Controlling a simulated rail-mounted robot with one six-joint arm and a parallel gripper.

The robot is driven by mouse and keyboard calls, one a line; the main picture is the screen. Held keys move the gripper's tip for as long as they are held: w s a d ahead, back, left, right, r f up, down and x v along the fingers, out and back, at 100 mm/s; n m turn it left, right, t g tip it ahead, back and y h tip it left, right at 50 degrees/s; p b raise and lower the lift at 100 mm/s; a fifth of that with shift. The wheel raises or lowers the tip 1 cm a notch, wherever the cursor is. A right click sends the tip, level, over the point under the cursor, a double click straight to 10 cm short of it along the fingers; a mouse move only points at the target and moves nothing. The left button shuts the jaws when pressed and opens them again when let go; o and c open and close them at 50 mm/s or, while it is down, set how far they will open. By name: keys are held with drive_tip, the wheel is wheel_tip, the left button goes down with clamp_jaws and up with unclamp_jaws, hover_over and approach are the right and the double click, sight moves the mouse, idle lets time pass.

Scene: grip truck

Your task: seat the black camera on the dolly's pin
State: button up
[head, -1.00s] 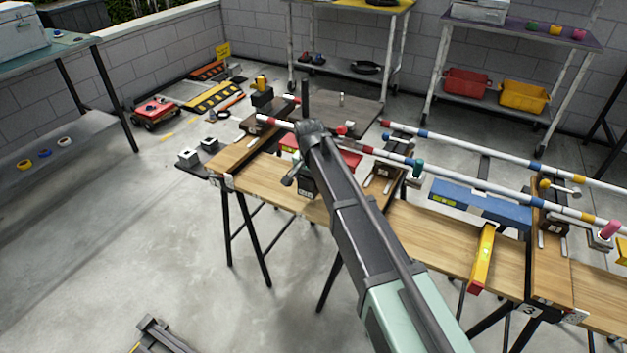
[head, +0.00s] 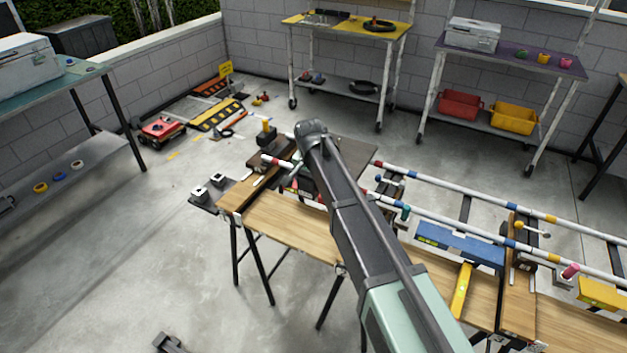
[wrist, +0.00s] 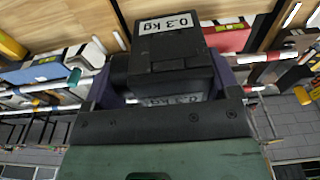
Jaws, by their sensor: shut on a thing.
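The black camera (wrist: 170,68), a boxy body with a white "0.3 kg" label, is between the jaws of my gripper (wrist: 170,88) in the wrist view. My gripper is shut on it, over the wooden bench. In the head view my own arm hides the gripper and most of what is below it. A red surface (wrist: 228,39) lies beyond the camera in the wrist view; I cannot tell whether it belongs to the dolly. The dolly's pin is not distinguishable in either view, and no seating contact shows.
Red, white and blue striped rails (head: 450,215) run along the wooden bench (head: 283,226). Carts stand behind, including a yellow-topped one (head: 345,24).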

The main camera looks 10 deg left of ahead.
drive_tip(key=shift+r+p, duration=2.7)
drive_tip(key=shift+r, duration=0.3)
drive_tip(key=shift+f, duration=0.1)
